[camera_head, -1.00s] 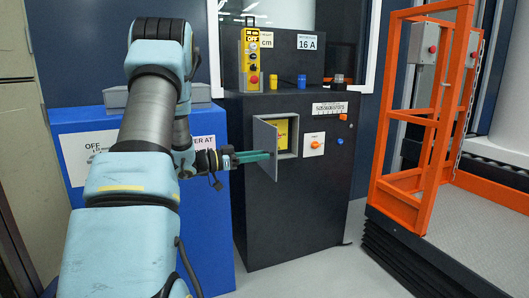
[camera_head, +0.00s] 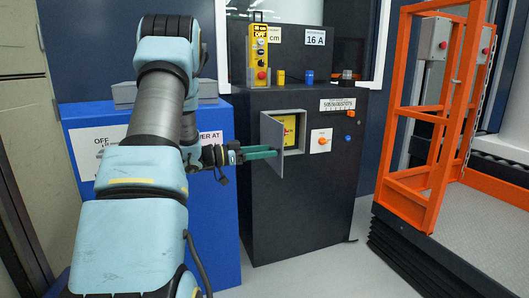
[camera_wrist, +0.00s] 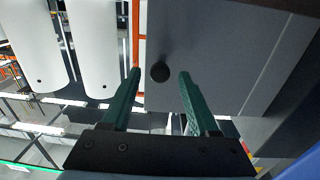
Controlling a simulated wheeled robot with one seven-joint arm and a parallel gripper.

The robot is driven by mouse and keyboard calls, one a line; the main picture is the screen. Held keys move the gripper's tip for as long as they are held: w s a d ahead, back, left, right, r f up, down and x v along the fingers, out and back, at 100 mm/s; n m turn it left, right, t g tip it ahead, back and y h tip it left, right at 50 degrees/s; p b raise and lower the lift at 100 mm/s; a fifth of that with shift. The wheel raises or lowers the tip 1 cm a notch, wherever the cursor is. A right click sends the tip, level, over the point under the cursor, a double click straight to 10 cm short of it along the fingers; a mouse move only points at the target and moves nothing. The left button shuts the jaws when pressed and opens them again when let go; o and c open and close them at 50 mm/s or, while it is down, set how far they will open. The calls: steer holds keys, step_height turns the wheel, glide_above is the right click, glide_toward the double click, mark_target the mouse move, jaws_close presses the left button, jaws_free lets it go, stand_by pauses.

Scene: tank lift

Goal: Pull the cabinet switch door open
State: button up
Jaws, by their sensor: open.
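The small grey switch door (camera_head: 270,142) on the black cabinet (camera_head: 300,210) stands partly open, swung out on its left side. A yellow panel (camera_head: 289,130) shows in the recess behind it. My gripper (camera_head: 276,152) is at the door's front in the head view, its green fingers overlapping the door. In the wrist view my gripper (camera_wrist: 160,74) is open, and a dark round knob (camera_wrist: 160,72) on a grey panel (camera_wrist: 200,45) lies between the fingertips. Gaps show between the knob and both fingers. I cannot tell how close the fingertips are to the panel.
A blue box (camera_head: 215,240) stands left of the cabinet, close behind my arm. A yellow control pendant (camera_head: 261,55) stands on the cabinet top. An orange lift frame (camera_head: 432,130) with a platform is at the right. Grey floor is free in front of the cabinet.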

steer(key=shift+a, duration=0.1)
steer(key=p+v, duration=0.1)
steer(key=v, duration=0.9)
steer(key=shift+a+p, duration=0.25)
steer(key=shift+p, duration=0.05)
steer(key=shift+s, duration=0.1)
